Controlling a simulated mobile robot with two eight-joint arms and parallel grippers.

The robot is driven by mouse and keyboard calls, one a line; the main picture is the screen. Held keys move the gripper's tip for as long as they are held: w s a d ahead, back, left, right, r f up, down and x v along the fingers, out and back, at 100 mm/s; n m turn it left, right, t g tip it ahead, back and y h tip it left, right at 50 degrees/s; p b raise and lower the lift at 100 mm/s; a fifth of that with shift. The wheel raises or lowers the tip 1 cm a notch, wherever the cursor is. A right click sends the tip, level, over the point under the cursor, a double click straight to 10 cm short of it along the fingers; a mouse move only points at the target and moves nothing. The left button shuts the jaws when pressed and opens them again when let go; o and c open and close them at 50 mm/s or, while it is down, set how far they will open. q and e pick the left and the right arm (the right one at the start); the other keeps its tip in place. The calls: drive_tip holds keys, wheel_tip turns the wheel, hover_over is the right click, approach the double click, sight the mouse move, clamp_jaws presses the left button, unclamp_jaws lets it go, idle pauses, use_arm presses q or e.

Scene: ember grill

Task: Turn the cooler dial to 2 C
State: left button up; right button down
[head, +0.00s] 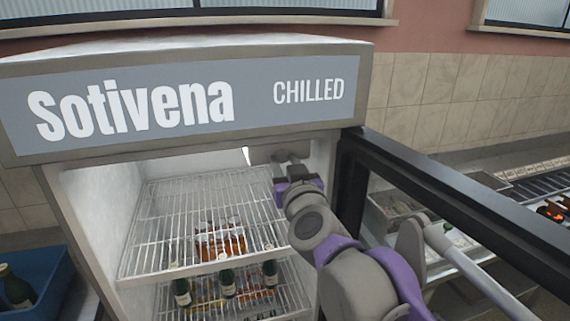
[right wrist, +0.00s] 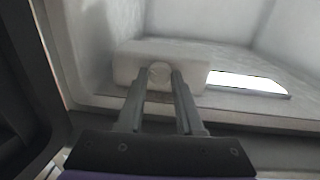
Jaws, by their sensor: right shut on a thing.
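The cooler (head: 190,95) stands open, with "Sotivena CHILLED" on its header. My right arm reaches into its upper right corner. In the right wrist view, my right gripper (right wrist: 160,88) is shut on a pale round dial (right wrist: 159,74). The dial sits on a light box-shaped housing (right wrist: 195,65) under the cooler's ceiling, and one finger is on each side of it. In the head view the housing (head: 262,154) shows in part, and the dial is hidden by my gripper. No scale or mark is readable on the dial. My left gripper is not in view.
Wire shelves (head: 155,210) inside hold several bottles (head: 228,283). The dark-framed glass door (head: 440,195) is swung open on the right, close to my right arm. A blue crate (head: 40,290) with a bottle is at the lower left. A grill with glowing coals (head: 552,211) is at the far right.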

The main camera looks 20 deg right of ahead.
drive_tip(key=m+b, duration=0.1)
drive_tip(key=m, duration=0.4)
drive_tip(key=shift+r+m, duration=0.1)
drive_tip(key=shift+m, duration=0.2)
drive_tip(key=shift+m+g, duration=0.3)
drive_tip(key=shift+m, duration=0.9)
drive_tip(key=shift+m+y+p, duration=0.3)
drive_tip(key=shift+m+p, duration=0.05)
drive_tip(key=shift+m, duration=1.05)
drive_tip(key=c, duration=0.6)
unclamp_jaws()
drive_tip(key=shift+o, duration=0.2)
